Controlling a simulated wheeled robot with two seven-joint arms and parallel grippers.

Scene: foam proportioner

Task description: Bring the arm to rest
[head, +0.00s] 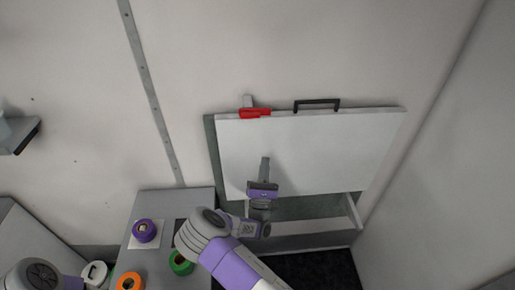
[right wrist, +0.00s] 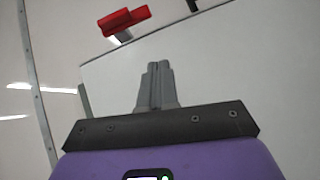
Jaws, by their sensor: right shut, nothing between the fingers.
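My right gripper (head: 265,163) is in front of the white panel (head: 325,150), pointing up towards it. In the right wrist view its grey fingers (right wrist: 158,70) are together with nothing between them. I cannot tell whether the fingertips touch the panel; they look apart from the red latch (head: 255,113) and the black handle (head: 317,103) on its top edge. The red latch also shows in the right wrist view (right wrist: 125,21). Part of my left arm shows at the bottom left of the head view, but its gripper is not seen.
Below the panel is an open drawer-like compartment (head: 348,212), partly hidden by my right arm. A grey bench (head: 190,197) at the left carries a purple ring (head: 144,230), a green ring (head: 181,263) and an orange ring (head: 129,282). A plain wall stands at the right.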

